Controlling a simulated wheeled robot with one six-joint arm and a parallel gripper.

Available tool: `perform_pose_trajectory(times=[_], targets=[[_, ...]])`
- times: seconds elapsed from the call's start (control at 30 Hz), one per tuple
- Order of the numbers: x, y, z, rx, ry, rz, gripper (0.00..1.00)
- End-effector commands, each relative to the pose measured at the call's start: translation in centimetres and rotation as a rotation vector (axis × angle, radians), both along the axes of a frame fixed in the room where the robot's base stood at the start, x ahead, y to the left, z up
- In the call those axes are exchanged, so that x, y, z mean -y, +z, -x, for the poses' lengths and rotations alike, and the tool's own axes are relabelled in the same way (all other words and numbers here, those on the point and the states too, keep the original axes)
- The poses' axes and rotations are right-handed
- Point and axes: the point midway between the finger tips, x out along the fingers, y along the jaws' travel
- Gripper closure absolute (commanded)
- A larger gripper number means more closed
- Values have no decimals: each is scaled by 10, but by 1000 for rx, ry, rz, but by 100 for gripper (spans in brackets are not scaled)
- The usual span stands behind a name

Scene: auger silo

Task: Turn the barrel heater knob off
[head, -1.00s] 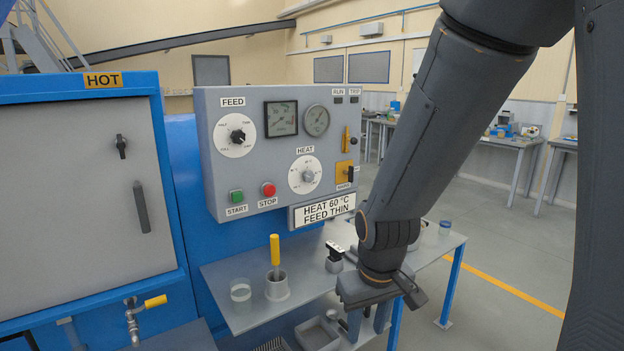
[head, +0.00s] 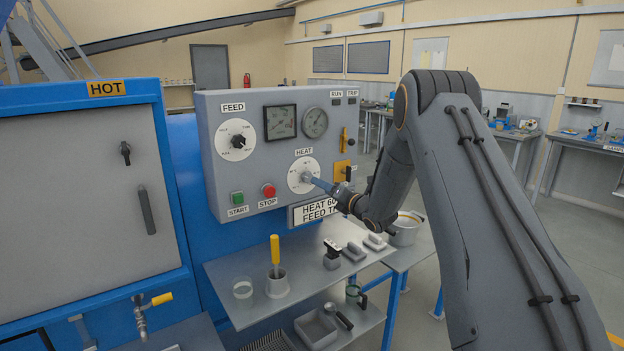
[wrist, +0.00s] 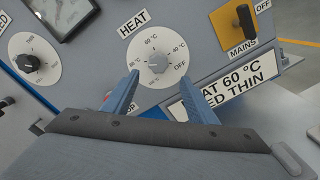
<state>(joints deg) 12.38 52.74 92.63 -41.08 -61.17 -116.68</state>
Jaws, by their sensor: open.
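The heat knob (wrist: 158,62) is a small grey knob on a round white dial (wrist: 148,60) under the label HEAT. OFF and 40 °C marks sit on the dial's right side, with 60 °C and 80 °C marks upper and left. I cannot tell surely where the knob points. In the head view the heat dial (head: 301,166) is partly covered by my gripper (head: 314,182). In the wrist view my gripper (wrist: 159,79) is open and empty, its blue fingers spread either side just below the knob. Whether they touch the panel is unclear.
The feed knob (head: 238,141) is left of the heat dial. Green start (head: 237,197) and red stop (head: 268,190) buttons sit below. A yellow mains switch (wrist: 245,19) is to the right. A shelf (head: 240,322) below holds a yellow-handled tool (head: 275,250) and cups.

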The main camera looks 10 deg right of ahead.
Motion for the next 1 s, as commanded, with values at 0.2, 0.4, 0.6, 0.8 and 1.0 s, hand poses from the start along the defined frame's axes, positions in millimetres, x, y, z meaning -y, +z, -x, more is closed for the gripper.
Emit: perform_pose_trajectory(times=[0.2, 0.4, 0.6, 0.8, 1.0], targets=[[-6, 3, -11, 40, 20, 34, 48], [-18, 3, -38, 39, 19, 32, 48], [-27, 2, -61, 37, 16, 31, 48], [-32, 2, -71, 36, 16, 30, 48], [-32, 2, -73, 37, 16, 30, 48]])
